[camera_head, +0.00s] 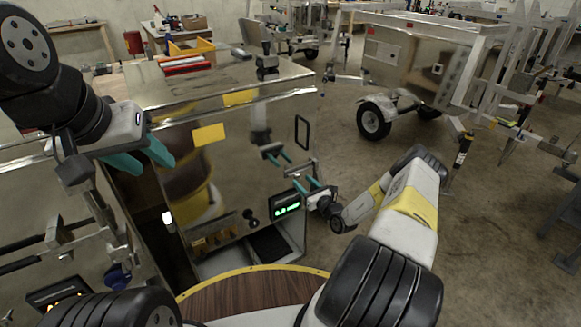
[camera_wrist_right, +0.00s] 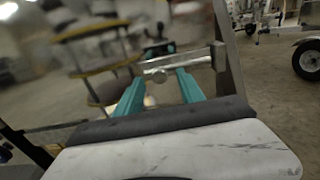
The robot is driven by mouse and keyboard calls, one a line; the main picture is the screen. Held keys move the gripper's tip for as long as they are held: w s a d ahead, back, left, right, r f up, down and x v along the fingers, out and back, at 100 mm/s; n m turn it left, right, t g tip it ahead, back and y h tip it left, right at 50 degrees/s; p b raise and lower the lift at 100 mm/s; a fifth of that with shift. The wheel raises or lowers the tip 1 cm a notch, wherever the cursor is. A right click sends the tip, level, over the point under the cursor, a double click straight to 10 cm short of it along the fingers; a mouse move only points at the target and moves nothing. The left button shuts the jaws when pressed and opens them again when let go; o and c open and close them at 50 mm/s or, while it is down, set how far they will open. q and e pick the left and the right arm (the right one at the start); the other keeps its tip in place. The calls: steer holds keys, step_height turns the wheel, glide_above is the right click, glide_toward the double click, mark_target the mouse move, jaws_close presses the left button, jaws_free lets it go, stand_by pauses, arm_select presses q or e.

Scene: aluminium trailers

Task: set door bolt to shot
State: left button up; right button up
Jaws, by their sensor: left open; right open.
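The door (camera_head: 235,190) is a shiny metal panel with yellow labels, and it mirrors my right arm. The door bolt (camera_head: 299,168) is a small metal bar at the door's right edge. In the right wrist view the bolt (camera_wrist_right: 178,65) lies across, just ahead of my fingertips, with a rounded knob near its middle. My right gripper (camera_head: 306,185) is open, its teal fingers pointing at the bolt. In the right wrist view the gripper (camera_wrist_right: 160,82) has the knob between its finger lines; contact cannot be told. My left gripper (camera_head: 141,160) is open and empty at the left.
A black handle (camera_head: 302,132) is above the bolt. A box with a green display (camera_head: 287,205) is below it. A black clamp-like tool (camera_head: 267,65) stands on the metal top. A wheeled trailer (camera_head: 420,65) stands behind right. The floor at right is mostly clear.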

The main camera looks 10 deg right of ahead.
steer(key=shift+x, duration=1.45)
jaws_close()
stand_by(0.3)
